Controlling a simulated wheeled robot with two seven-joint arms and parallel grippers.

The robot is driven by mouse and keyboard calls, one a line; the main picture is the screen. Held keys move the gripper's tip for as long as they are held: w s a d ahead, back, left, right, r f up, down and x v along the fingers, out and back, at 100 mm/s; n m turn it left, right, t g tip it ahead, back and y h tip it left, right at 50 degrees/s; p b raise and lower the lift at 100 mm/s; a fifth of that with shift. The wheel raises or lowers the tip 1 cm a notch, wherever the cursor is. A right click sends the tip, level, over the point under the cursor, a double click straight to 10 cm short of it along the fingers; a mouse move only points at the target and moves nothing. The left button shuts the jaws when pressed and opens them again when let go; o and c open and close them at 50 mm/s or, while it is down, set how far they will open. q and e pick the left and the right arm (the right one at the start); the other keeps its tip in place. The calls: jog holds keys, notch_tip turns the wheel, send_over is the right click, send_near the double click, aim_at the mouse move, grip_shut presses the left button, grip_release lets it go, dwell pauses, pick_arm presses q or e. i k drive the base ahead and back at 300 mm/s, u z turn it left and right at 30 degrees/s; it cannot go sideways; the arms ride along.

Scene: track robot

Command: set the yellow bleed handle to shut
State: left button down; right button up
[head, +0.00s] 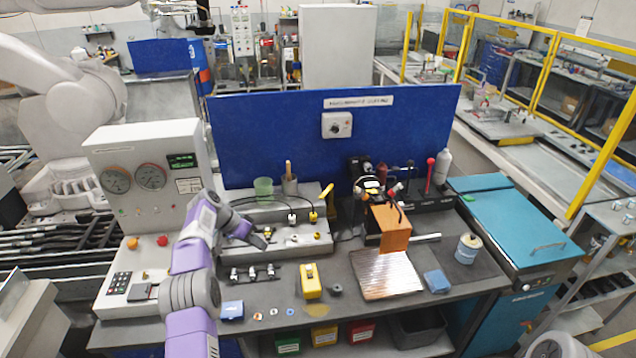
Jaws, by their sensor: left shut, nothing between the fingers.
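A yellow handle (329,200), which looks like the bleed handle, stands up at the back right end of a grey fitting block (285,238) on the bench. It leans slightly and is small in the picture, so its exact setting is hard to read. My left gripper (265,240) is shut and empty over the left part of the block. It is to the left of the yellow handle and apart from it. My right gripper is not in view.
A control panel with gauges (135,175) stands at the left. A green cup (263,190) stands behind the block. A silver plate (385,275) lies to the right.

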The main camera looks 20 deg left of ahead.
aim_at(331, 186)
jog(key=i, duration=1.25)
